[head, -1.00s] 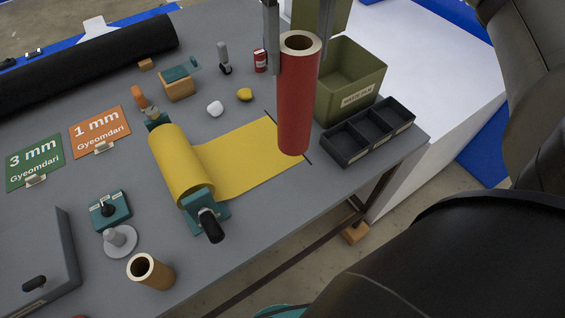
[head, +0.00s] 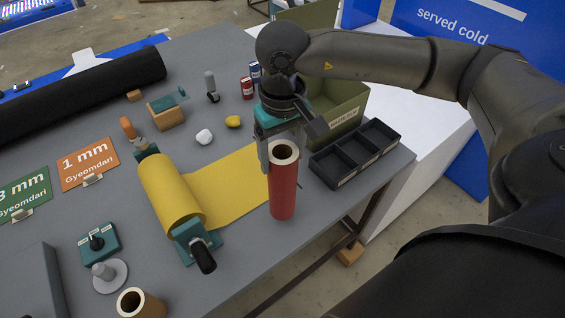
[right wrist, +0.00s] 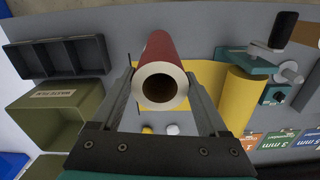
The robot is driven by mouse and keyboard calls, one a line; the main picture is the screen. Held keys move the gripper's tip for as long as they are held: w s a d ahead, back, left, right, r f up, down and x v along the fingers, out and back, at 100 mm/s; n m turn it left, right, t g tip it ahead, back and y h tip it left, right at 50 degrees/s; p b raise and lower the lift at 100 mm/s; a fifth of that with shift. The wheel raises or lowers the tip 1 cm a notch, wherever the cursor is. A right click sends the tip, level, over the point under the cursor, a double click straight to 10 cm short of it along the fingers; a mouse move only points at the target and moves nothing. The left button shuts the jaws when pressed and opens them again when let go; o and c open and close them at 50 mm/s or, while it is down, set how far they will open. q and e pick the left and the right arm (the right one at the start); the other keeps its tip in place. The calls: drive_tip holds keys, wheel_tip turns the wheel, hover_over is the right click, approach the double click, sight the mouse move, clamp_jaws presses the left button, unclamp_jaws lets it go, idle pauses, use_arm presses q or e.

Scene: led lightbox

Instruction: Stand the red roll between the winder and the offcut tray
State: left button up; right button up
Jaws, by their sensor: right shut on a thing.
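The red roll (head: 284,190) is upright, its hollow end up, in the grasp of my right gripper (head: 283,156). It is at the near end of the yellow sheet; I cannot tell whether its foot touches the table. In the right wrist view, the red roll (right wrist: 158,47) is between the two fingers of the right gripper (right wrist: 161,88). The winder (head: 188,240), teal with a yellow roll and black handle, is to its left. The black three-compartment offcut tray (head: 313,164) is to its right. My left gripper is not in view.
An olive bin (head: 350,108) stands behind the tray. A brown tube (head: 141,304) and a teal switch box (head: 98,243) are at the near left. The table's front edge (head: 322,226) runs close by the roll.

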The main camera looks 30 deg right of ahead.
wheel_tip(320, 180, down, 3)
drive_tip(key=shift+f, duration=0.2)
drive_tip(key=shift+f, duration=0.2)
drive_tip(key=o, duration=1.6)
drive_tip(key=shift+c, duration=0.2)
drive_tip(key=shift+r, duration=0.1)
drive_tip(key=shift+r, duration=0.2)
wheel_tip(320, 180, up, 12)
drive_tip(key=b, duration=0.1)
drive_tip(key=shift+f, duration=0.1)
